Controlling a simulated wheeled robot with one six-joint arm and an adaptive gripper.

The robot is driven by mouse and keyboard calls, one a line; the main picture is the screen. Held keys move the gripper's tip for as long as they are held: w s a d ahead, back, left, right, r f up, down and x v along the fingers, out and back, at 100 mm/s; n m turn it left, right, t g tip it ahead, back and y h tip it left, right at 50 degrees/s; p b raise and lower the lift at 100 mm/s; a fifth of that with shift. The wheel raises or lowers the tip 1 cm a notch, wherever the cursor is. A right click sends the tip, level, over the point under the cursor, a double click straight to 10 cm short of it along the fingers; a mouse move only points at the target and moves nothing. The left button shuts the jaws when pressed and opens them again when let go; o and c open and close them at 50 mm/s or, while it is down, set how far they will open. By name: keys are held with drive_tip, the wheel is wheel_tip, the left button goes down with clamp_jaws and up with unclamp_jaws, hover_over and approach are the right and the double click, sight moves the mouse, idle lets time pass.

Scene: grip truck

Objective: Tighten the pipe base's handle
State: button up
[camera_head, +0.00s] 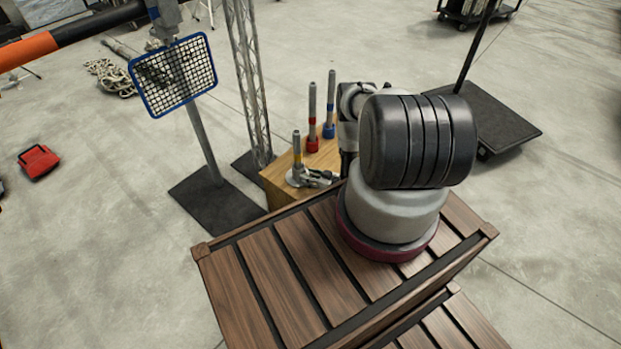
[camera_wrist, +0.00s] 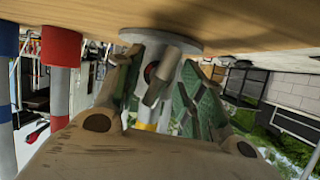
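In the head view, a grey pipe with a yellow band (camera_head: 297,150) stands upright in a round grey base (camera_head: 292,179) on a wooden box (camera_head: 277,188). My gripper (camera_head: 313,179) is low beside this base, on its right. The wrist view is upside down. It shows the round base (camera_wrist: 160,39) against the wood and a short grey handle (camera_wrist: 158,84) on it. My gripper's two fingers (camera_wrist: 160,80) stand apart on either side of the handle, with gaps visible. Whether a finger touches the handle is unclear. The pipe is partly hidden behind the handle and gripper.
A red-based pipe (camera_head: 312,118) and a blue-based pipe (camera_head: 330,105) stand behind on the same box. A slatted wooden crate (camera_head: 300,273) is in front. A mesh panel on a stand (camera_head: 173,75) and a truss (camera_head: 246,80) are on the left.

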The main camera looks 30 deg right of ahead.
clamp_jaws()
drive_tip(key=shift+m+y, duration=0.3)
drive_tip(key=shift+m, duration=0.1)
idle(0.4)
drive_tip(key=shift+d+m+y, duration=0.1)
drive_tip(key=shift+m+y, duration=0.3)
drive_tip(key=shift+m, duration=0.3)
drive_tip(key=shift+f+m+g+y, duration=0.1)
drive_tip(key=shift+m+g+y, duration=0.2)
drive_tip(key=shift+m+y, duration=0.85)
drive_tip(key=shift+m, duration=0.55)
idle(0.5)
idle(0.3)
drive_tip(key=shift+o, duration=1)
unclamp_jaws()
drive_tip(key=shift+d, duration=0.1)
